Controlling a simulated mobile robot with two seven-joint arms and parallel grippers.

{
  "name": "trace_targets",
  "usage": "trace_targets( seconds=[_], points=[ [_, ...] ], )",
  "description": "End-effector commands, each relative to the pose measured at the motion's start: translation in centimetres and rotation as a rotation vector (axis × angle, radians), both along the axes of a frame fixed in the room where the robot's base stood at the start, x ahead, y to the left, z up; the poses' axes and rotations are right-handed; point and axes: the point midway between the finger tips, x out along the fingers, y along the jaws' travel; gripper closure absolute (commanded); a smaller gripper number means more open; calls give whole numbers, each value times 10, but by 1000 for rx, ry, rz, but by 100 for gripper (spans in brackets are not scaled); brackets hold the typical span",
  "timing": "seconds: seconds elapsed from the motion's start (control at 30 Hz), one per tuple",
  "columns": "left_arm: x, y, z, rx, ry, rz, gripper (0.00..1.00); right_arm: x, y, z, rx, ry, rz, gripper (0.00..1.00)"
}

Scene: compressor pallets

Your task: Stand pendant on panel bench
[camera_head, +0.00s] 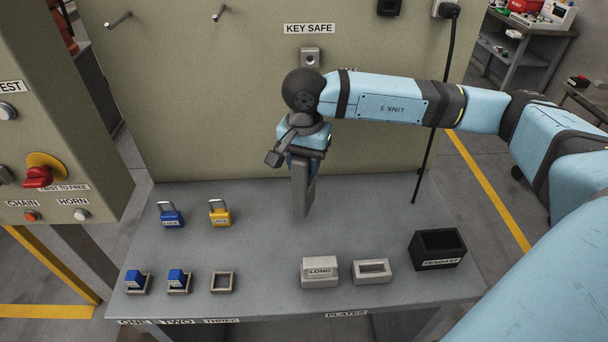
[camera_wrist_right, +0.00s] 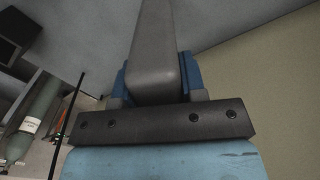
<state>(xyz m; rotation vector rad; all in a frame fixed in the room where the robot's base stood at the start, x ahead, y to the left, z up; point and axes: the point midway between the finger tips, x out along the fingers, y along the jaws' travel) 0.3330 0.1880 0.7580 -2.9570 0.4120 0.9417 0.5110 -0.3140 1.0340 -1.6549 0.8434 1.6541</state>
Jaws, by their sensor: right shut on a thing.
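My right gripper (camera_head: 303,162) is shut on a long dark grey thing (camera_head: 301,193), which looks like the pendant. It hangs roughly upright over the back middle of the grey bench (camera_head: 260,240); I cannot tell whether its lower end touches the top. In the right wrist view the grey body (camera_wrist_right: 155,45) sits between the blue fingers of the gripper (camera_wrist_right: 155,85). A black open-topped box (camera_head: 437,262) labelled PENDANT stands at the bench's right side, apart from the held thing, and looks empty. My left gripper is out of view.
A blue padlock (camera_head: 171,216) and a yellow padlock (camera_head: 220,214) stand back left. Small holders line the front left, two with blue pieces. A grey LONG block (camera_head: 320,272) and an open grey tray (camera_head: 372,271) stand front right. The panel (camera_head: 230,100) rises behind.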

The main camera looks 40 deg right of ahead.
Motion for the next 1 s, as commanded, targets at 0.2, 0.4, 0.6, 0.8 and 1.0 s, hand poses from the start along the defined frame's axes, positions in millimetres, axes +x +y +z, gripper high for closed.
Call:
trace_targets(
  seconds=[0.2,0.4,0.6,0.8,1.0],
  points=[
    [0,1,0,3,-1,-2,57,-1,0,-29,0,2,0,100],
    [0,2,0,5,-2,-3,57,0,0,-40,1,-2,1,100],
    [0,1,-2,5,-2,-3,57,0,0,-42,1,-1,1,100],
    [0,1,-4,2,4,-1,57,0,0,-44,0,0,1,37],
    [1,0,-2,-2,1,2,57,0,0,-44,0,0,1,36]
  ],
)
